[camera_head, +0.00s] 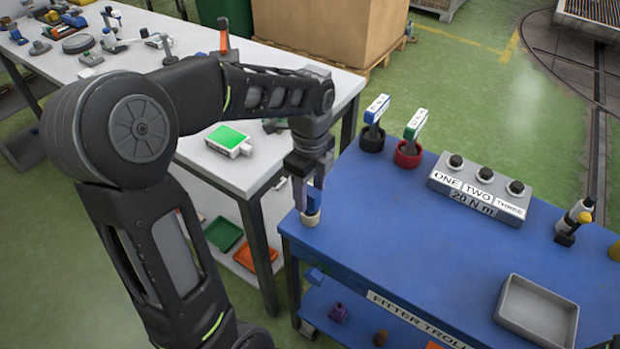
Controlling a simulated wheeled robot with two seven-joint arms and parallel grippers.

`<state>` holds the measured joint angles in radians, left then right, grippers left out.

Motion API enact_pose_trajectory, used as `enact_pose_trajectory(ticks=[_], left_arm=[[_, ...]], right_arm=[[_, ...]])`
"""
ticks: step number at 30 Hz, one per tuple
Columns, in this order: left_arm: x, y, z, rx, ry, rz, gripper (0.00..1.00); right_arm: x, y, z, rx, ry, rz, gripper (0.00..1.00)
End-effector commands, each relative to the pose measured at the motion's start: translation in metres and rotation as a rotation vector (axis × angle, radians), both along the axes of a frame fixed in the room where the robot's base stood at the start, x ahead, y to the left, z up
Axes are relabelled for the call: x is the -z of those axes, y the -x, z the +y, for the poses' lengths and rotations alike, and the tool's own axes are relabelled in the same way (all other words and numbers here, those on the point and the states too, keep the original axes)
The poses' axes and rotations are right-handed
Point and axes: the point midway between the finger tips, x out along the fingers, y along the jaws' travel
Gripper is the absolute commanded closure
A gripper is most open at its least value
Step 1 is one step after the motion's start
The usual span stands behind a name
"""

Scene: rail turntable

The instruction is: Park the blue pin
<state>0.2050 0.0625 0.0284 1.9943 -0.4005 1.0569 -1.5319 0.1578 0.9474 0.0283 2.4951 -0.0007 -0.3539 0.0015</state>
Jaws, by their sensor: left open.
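My left gripper (309,190) points down over the near left corner of the blue trolley top. Its jaws are open around or just beside a small upright blue piece (314,200), which looks like the blue pin. The fingers partly hide it, and I cannot tell if they touch it. The piece stands in or on a cream round base (310,219) at the trolley edge. A blue-and-white labelled piece (377,108) stands in a black round holder (372,138). A green-and-white labelled piece (416,123) stands in a red round holder (408,154). My right gripper is not in view.
A grey block (480,190) marked ONE, TWO, THREE has black knobs. A grey tray (537,311) lies at the front right of the blue trolley (400,250). A white bench (200,75) with tools is behind my left arm. The trolley's middle is clear.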

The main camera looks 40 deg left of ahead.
Motion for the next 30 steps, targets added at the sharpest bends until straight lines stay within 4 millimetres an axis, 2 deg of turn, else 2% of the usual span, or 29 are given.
enact_pose_trajectory(ticks=[9, 27, 30], left_arm=[[0.0026, 0.0002, 0.0001, 0.000, 0.000, 0.000, 0.48], [0.0022, 0.0001, 0.0001, 0.000, 0.000, 0.000, 0.97], [0.0022, 0.0000, 0.0001, 0.000, 0.000, 0.000, 1.00]], right_arm=[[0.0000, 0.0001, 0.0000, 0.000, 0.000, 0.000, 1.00], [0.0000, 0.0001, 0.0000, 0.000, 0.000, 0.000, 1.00], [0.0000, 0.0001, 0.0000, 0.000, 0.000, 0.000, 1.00]])
